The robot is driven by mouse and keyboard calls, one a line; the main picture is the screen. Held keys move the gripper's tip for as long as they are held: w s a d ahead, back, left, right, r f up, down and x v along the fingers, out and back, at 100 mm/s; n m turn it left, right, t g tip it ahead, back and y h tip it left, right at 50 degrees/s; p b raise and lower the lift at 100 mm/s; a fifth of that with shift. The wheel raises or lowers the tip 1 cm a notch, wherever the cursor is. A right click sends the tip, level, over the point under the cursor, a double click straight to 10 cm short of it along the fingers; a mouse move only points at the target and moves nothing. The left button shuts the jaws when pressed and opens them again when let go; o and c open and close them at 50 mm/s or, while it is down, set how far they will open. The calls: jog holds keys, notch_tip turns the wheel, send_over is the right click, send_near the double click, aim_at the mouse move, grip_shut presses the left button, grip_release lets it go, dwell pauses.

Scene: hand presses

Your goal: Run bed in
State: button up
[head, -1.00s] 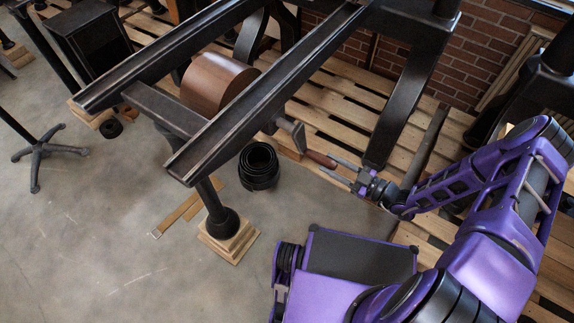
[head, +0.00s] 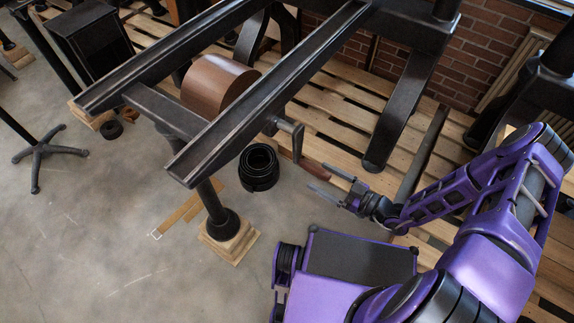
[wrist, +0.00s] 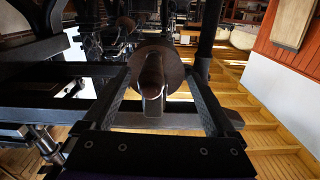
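The crank (head: 297,143) sticks out from the side of the near rail (head: 262,97), with its arm hanging down and a brown wooden handle (head: 313,168) at its lower end. A brown drum (head: 216,84) sits between the two rails. My gripper (head: 317,177) is open at the handle's free end, fingers spread. In the wrist view the round-ended handle (wrist: 152,75) points towards me, centred between the two open fingers (wrist: 155,95), with a gap on either side. How deep it sits between them I cannot tell. I cannot make out the bed on the visible rails.
A dark coiled roll (head: 259,167) stands on the floor below the near rail. A rail leg (head: 216,205) stands on wooden blocks. Wooden slats (head: 345,125) and a dark press leg (head: 405,105) lie behind the gripper. The concrete floor at lower left is mostly clear.

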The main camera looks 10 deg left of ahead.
jog(key=shift+o, duration=0.2)
jog(key=shift+w+d, duration=0.1)
jog(key=shift+w, duration=0.05)
jog(key=shift+d, duration=0.6)
jog(key=v, duration=0.8)
jog(key=shift+b, duration=0.4)
jog(key=shift+a+r, duration=0.1)
